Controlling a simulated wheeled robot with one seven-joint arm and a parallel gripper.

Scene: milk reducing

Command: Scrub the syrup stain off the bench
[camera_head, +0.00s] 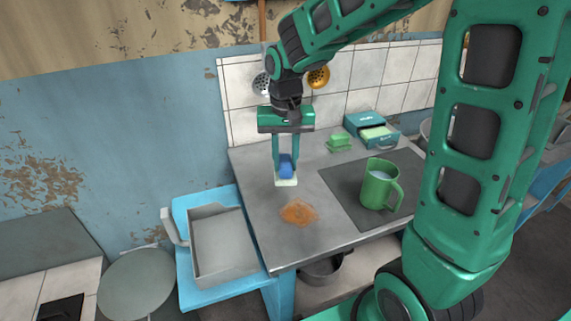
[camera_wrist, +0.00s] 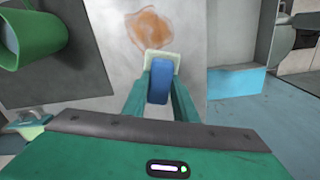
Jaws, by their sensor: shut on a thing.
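An orange-brown syrup stain (camera_head: 299,212) lies on the grey bench (camera_head: 330,238), near its front left part. It also shows in the wrist view (camera_wrist: 151,28), just beyond my fingertips. My gripper (camera_head: 286,170) is shut on a blue-handled scrubber with a pale base (camera_head: 287,182). The scrubber's blue part shows between the fingers in the wrist view (camera_wrist: 158,82). In the head view the scrubber is behind and slightly left of the stain. I cannot tell whether its base touches the bench.
A green jug (camera_head: 378,188) with pale liquid stands on a dark mat (camera_head: 345,198) right of the stain. Green sponges (camera_head: 339,143) and a teal box (camera_head: 366,124) sit at the back. A grey tray (camera_head: 222,245) rests on a blue stand to the left.

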